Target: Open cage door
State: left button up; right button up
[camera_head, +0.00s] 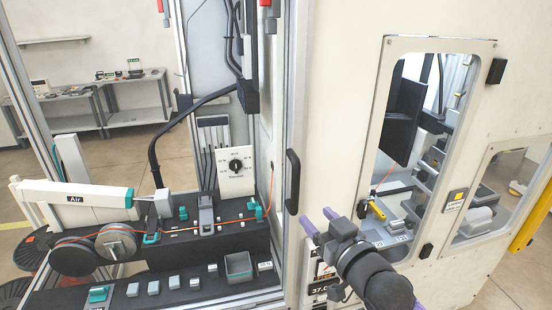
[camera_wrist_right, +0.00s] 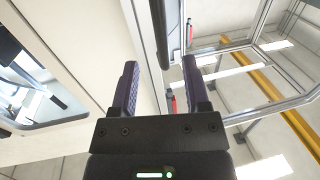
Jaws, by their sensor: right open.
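The cage door is a large cream panel (camera_head: 340,100) with a tall window, and its black vertical handle (camera_head: 293,182) sits near its left edge. My right gripper (camera_head: 319,221) is open, with purple fingers, in front of the panel just right of and below the handle in the head view. In the right wrist view the handle (camera_wrist_right: 159,32) shows between the two spread fingers (camera_wrist_right: 160,85), beyond the gripper body. I see no grip on it; whether a finger touches it cannot be told. My left gripper is not in view.
Left of the door edge is an open bay with a black bench (camera_head: 215,245), a white dial box (camera_head: 236,172), wire spools (camera_head: 118,242) and an orange wire. A yellow post (camera_head: 530,226) stands at the right. Shelving (camera_head: 130,100) is far behind.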

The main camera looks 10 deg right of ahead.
aim_at(297, 193)
jog(key=x, duration=0.9)
jog(key=shift+w+r+p, duration=0.1)
jog(key=shift+r+p, duration=0.3)
grip_shut()
dwell(0.8)
